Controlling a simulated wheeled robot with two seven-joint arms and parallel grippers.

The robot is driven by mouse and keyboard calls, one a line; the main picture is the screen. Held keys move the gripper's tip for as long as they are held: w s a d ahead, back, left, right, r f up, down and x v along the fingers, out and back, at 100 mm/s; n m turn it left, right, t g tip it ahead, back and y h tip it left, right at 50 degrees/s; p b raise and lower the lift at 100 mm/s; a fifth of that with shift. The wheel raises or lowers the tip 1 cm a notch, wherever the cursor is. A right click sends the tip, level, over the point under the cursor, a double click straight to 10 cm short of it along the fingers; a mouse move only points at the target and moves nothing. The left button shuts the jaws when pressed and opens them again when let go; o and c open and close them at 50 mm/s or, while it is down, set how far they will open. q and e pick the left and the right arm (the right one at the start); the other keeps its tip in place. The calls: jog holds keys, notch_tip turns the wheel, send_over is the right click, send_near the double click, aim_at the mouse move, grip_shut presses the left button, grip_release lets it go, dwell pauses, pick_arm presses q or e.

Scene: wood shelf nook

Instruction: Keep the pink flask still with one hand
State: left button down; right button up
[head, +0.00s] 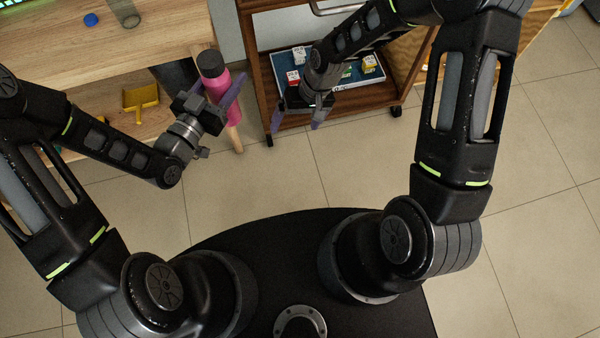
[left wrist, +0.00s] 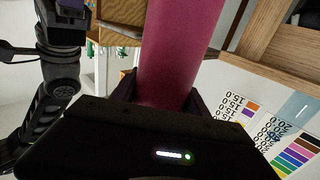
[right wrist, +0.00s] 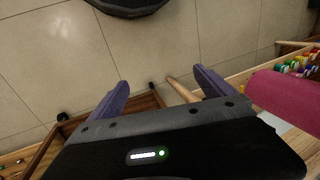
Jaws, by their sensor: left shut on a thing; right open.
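The pink flask (head: 214,84) has a dark cap and is held slightly tilted in front of the wooden table's right edge. My left gripper (head: 219,99) is shut around the flask's body. In the left wrist view the pink flask (left wrist: 178,50) stands between the fingers and fills the upper middle. My right gripper (head: 297,116) is open and empty to the right of the flask, above the cart. In the right wrist view its purple fingers (right wrist: 162,92) are spread with nothing between them, and the pink flask (right wrist: 290,100) lies outside them at the right.
A wooden cart (head: 262,66) with a tray of small labelled things (head: 345,72) stands behind my right gripper. The wooden table (head: 110,62) at left bears a blue cap (head: 91,19) and a clear container (head: 124,12). A yellow dustpan (head: 141,101) is on a lower shelf.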

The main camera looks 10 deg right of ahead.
jog(key=s+a+f+m, duration=0.1)
jog(key=s+f, duration=0.3)
jog(key=s, duration=0.4)
jog(key=s+a+f+m+t, duration=0.1)
jog(key=s+f, duration=0.4)
jog(key=s, duration=0.3)
jog(key=shift+a+y, duration=0.4)
jog(key=shift+w, duration=0.1)
